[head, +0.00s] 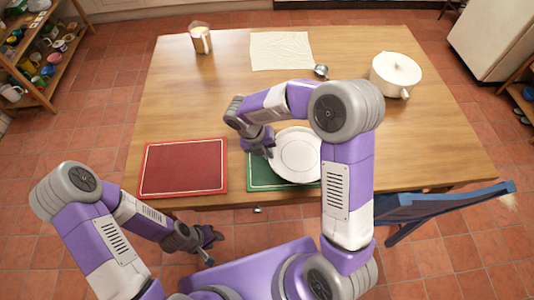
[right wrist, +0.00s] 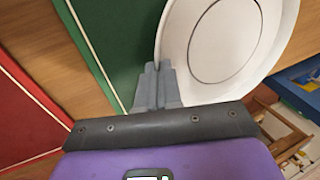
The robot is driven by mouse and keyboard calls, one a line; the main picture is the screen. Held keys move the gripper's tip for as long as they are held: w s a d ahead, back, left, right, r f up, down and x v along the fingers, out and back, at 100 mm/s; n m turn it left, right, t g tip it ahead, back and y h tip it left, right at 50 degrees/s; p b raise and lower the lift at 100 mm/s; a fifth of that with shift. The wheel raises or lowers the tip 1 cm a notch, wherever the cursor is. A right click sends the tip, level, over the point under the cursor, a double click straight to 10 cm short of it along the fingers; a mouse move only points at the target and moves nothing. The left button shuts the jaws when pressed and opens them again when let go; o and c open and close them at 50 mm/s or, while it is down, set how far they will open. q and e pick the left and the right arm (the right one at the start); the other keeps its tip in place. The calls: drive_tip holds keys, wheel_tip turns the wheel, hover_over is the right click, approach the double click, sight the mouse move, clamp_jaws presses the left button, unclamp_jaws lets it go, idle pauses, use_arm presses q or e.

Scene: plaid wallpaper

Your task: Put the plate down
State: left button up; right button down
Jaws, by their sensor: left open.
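The white plate (head: 297,158) is over the right part of the green mat (head: 262,183) at the table's front edge; my right arm partly hides it. My right gripper (head: 268,150) is at the plate's left rim. In the right wrist view its fingers (right wrist: 158,75) are close together on the rim of the plate (right wrist: 228,45), with the green mat (right wrist: 115,35) beside and below. I cannot tell whether the plate touches the mat. My left gripper (head: 212,238) is open and empty, low in front of the table.
A red mat (head: 184,167) lies left of the green one. On the wooden table (head: 225,95) are a carton-like container (head: 201,40), a cloth (head: 281,51), a ladle (head: 321,71) and a white pot (head: 395,75). A blue chair (head: 440,205) stands at the front right. The table's middle is clear.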

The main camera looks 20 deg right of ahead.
drive_tip(key=c, duration=1.3)
unclamp_jaws()
drive_tip(key=shift+r, duration=0.15)
drive_tip(key=p+v, duration=0.4)
drive_tip(key=v, duration=0.8)
drive_tip(key=shift+s, duration=0.15)
